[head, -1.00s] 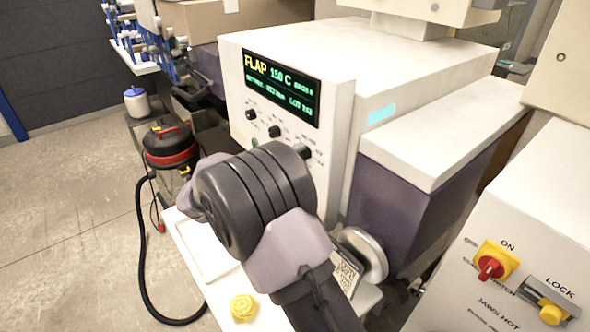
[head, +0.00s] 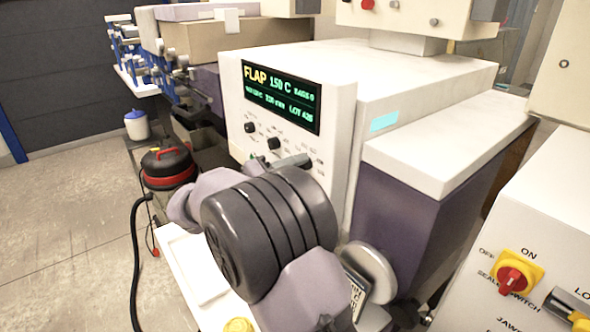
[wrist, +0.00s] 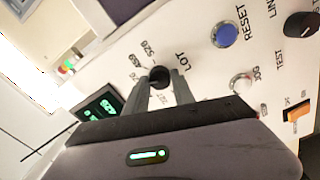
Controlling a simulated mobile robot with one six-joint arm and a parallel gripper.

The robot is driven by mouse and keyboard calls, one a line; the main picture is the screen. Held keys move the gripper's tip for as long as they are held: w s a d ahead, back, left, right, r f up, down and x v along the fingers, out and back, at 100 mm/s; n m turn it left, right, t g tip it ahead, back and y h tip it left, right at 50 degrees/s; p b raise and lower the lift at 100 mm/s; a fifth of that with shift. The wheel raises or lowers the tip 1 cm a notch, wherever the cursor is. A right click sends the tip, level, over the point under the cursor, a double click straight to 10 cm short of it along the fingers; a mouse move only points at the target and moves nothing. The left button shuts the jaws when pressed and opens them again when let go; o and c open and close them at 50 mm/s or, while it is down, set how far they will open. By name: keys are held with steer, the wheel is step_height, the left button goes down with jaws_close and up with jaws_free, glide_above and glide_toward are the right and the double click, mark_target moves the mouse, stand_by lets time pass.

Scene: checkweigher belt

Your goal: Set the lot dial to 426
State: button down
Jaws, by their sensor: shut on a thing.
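In the head view my arm hides most of the dial, and the gripper's fingertips (head: 300,161) reach the lower right of the panel. The green-lettered display (head: 281,97) shows FLAP, 150 C and a lot number that looks like 426, though its last digit is blurred.
Two other black knobs, one upper (head: 250,127) and one lower (head: 274,143), sit left of the dial. The wrist view shows a blue RESET button (wrist: 226,34), a white JOG button (wrist: 241,83) and an orange switch (wrist: 298,112) nearby.

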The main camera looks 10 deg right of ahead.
steer(key=c, duration=1.1)
jaws_free()
steer(key=shift+o, duration=0.2)
steer(key=p+v, duration=0.3)
steer(key=v, duration=1.4)
steer(key=shift+s+a, duration=0.2)
steer(key=shift+s, duration=0.05)
